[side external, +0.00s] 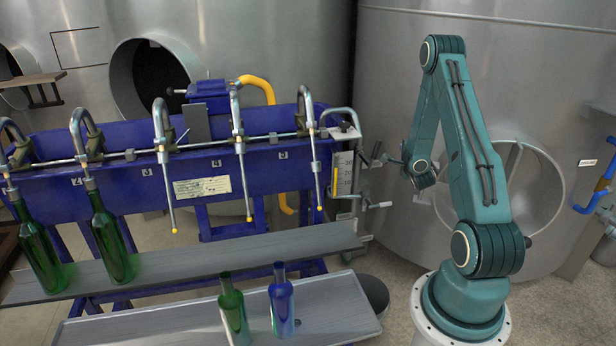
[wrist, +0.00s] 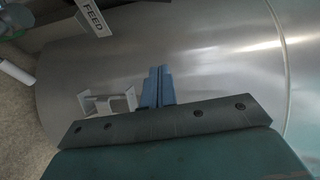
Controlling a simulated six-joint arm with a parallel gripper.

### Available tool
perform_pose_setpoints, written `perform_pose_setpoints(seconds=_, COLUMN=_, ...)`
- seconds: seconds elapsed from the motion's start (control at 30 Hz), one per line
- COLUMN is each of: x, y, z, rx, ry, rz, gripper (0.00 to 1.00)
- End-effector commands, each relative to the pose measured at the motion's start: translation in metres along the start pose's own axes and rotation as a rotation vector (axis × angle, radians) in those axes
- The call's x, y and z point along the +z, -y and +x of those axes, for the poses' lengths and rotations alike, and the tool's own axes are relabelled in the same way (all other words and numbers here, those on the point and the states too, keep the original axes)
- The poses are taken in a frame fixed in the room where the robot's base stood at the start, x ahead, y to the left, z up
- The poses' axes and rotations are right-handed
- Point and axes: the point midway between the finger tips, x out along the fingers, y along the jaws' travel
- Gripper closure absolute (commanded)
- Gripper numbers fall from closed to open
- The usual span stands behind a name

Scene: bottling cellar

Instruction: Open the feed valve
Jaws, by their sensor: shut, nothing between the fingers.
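A lever with a pale grip (side external: 380,205) sticks out to the right at the lower end of the gauge column, right of the blue filling machine; it looks like the feed valve's handle. In the wrist view a FEED label (wrist: 91,16) shows at the upper left. A white rod-like end (wrist: 15,72) lies below it at the left edge. My gripper (side external: 388,159) is above the lever in the side view, apart from it. In the wrist view its blue fingertips (wrist: 160,70) are together with nothing between them. The valve body is not clearly seen.
A large steel tank (side external: 385,80) stands behind my arm. The filling machine (side external: 250,170) carries several spouts. Green bottles (side external: 112,235) stand on its shelf; a green and a blue bottle (side external: 282,305) stand on the front tray. A pale bracket (wrist: 108,103) shows left of my fingers.

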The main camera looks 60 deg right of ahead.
Motion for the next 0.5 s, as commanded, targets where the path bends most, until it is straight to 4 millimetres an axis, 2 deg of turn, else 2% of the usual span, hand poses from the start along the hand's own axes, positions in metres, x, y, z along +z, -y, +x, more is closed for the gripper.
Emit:
perform_pose_setpoints(seconds=0.1, x=0.001, y=-0.012, z=-0.023, rx=-0.024, ry=0.046, rz=0.08, gripper=1.0)
perform_pose_setpoints(seconds=0.3, x=0.006, y=-0.021, z=-0.057, rx=-0.053, ry=0.124, rz=0.209, gripper=1.0)
perform_pose_setpoints(seconds=0.5, x=0.009, y=-0.023, z=-0.074, rx=-0.064, ry=0.166, rz=0.279, gripper=1.0)
